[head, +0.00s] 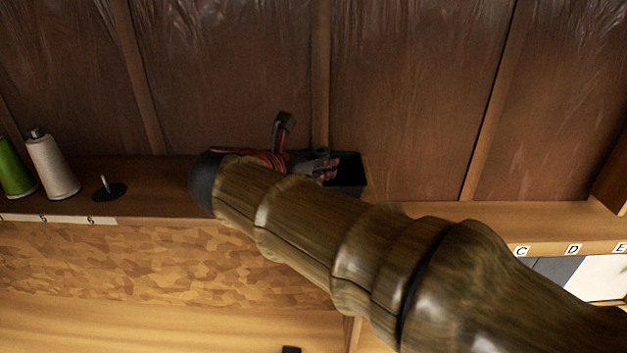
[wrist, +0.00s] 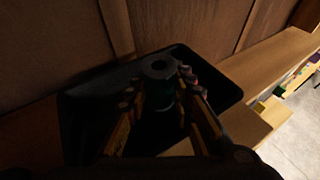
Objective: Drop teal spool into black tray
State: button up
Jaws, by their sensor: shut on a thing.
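The black tray (wrist: 78,118) fills the middle of the wrist view, and its right part shows in the head view (head: 352,189) on the shelf, behind my arm. My gripper (wrist: 160,84) is shut on the dark teal spool (wrist: 161,97), one finger on each side. The spool's round top with its centre hole faces the camera. Spool and fingers are over the tray's opening; how far the spool is above the tray floor I cannot tell. In the head view my gripper (head: 322,166) is partly hidden by my arm, and the spool cannot be made out.
A white thread cone (head: 53,168) and a green one (head: 13,172) stand on the shelf at the left, beside an empty black spindle (head: 107,190). A panelled wall rises right behind the tray. The shelf (head: 440,209) right of the tray is clear.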

jog(key=o, duration=1)
jog(key=shift+s+a, duration=0.1)
jog(key=v, duration=1.1)
jog(key=shift+s+a+r, duration=0.15)
jog(key=shift+s+r, duration=0.05)
jog(key=shift+s, duration=0.1)
